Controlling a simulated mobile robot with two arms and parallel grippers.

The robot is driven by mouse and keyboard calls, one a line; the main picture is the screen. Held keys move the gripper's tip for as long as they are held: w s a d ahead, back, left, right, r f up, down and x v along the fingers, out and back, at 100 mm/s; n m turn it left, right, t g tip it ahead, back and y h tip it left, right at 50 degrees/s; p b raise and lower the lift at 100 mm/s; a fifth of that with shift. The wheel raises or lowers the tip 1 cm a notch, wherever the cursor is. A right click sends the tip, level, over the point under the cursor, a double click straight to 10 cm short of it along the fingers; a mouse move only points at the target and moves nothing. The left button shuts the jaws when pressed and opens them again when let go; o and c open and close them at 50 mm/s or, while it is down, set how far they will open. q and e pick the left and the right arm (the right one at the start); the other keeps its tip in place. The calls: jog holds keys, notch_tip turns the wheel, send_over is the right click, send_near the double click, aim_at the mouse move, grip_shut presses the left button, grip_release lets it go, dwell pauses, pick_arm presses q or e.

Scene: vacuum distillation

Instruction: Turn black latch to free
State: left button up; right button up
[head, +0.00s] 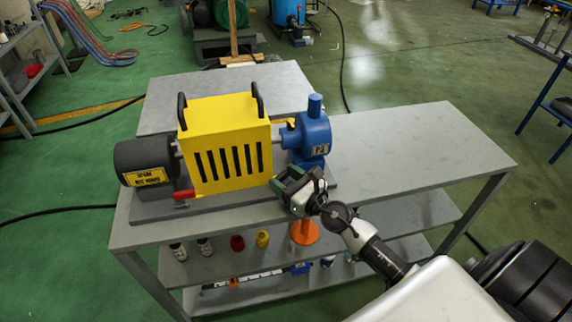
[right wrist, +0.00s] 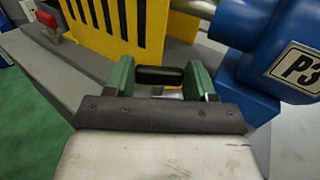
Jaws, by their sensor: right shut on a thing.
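The black latch (right wrist: 160,75) is a short dark bar in front of the yellow slotted guard (right wrist: 115,25). My right gripper (right wrist: 158,78) has its green fingers on both ends of the latch, shut on it. In the head view my right gripper (head: 284,180) reaches in from the lower right to the front right corner of the yellow guard (head: 226,143), and it hides the latch there. My left gripper is in neither view.
A blue pump (head: 312,137) marked P3 stands right of the guard, close to my right gripper. A black motor (head: 143,162) and a red latch (head: 183,195) are at the left. The grey table's right side (head: 430,150) is clear.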

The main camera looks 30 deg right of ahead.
jog(key=m+h+p, duration=0.1)
jog(key=p, duration=0.1)
jog(key=m+h+p, duration=0.1)
jog(key=h+p, duration=0.1)
jog(key=m+h+p, duration=0.1)
jog(key=h, duration=0.1)
jog(key=shift+a+r+t+p, duration=0.3)
jog(key=shift+p, duration=0.1)
jog(key=shift+a+f+m+h+p, duration=0.15)
jog(key=shift+m+h+p, duration=0.3)
jog(key=shift+m+h, duration=0.5)
jog(key=shift+f+m+h+p, duration=0.1)
jog(key=shift+m+h+p, duration=0.2)
jog(key=shift+m+h, duration=0.7)
jog(key=shift+g+h, duration=0.4)
jog(key=shift+h, duration=0.25)
jog(key=o, duration=0.9)
jog(key=shift+o, duration=0.2)
jog(key=b+v, duration=0.1)
jog(key=v, duration=1)
jog(key=shift+b, duration=0.35)
jog(key=shift+f, duration=0.1)
